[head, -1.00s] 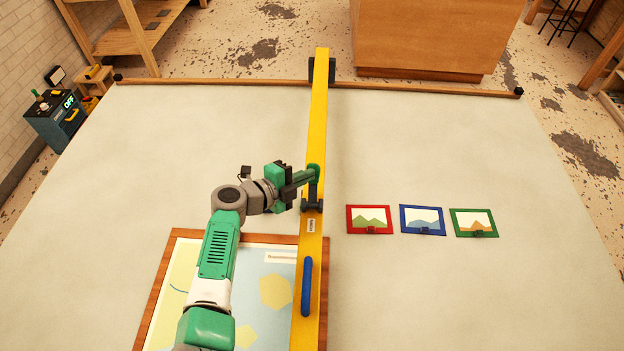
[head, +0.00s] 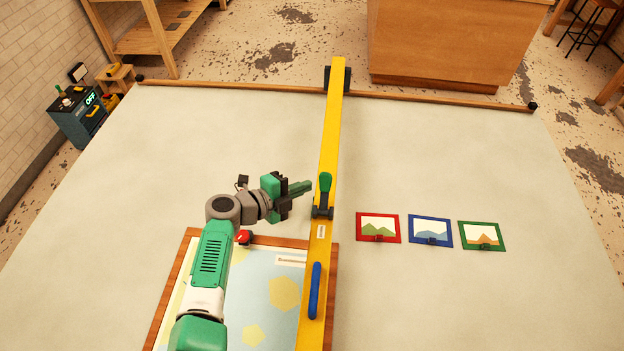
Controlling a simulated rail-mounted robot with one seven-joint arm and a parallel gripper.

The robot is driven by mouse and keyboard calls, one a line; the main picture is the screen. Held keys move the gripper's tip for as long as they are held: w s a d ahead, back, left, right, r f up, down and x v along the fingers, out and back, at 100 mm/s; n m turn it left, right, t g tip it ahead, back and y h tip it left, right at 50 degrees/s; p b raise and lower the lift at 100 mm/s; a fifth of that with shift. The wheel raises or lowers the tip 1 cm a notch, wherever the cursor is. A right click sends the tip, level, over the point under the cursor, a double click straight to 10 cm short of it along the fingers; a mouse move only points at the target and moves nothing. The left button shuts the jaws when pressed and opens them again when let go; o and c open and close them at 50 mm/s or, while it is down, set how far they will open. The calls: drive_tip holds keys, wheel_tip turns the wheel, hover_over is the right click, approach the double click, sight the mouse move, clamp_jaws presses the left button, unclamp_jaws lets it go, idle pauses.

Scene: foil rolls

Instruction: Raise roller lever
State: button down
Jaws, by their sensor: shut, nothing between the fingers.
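The roller lever (head: 325,184) is a green-handled lever on a dark bracket, mounted on the long yellow bar (head: 328,140). Its green grip points away toward the far end of the bar; from this high view I cannot tell exactly how far it is raised. My gripper (head: 308,187) is just left of the lever, its green fingers pointing right at it. The fingers are shut and empty, with a small gap between their tips and the lever.
A blue handle (head: 314,290) sits on the near part of the bar. A wood-framed map board (head: 336,262) lies under the bar's near end. Three small framed pictures, red (head: 364,216), blue (head: 414,218) and green (head: 464,226), lie to the right.

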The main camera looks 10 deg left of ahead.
drive_tip(key=v, duration=0.1)
drive_tip(key=p+v, duration=0.1)
drive_tip(key=v, duration=0.3)
drive_tip(key=shift+w+r+p, duration=0.1)
drive_tip(key=shift+r+p, duration=0.2)
drive_tip(key=shift+p, duration=0.1)
drive_tip(key=shift+w+d+r, duration=0.1)
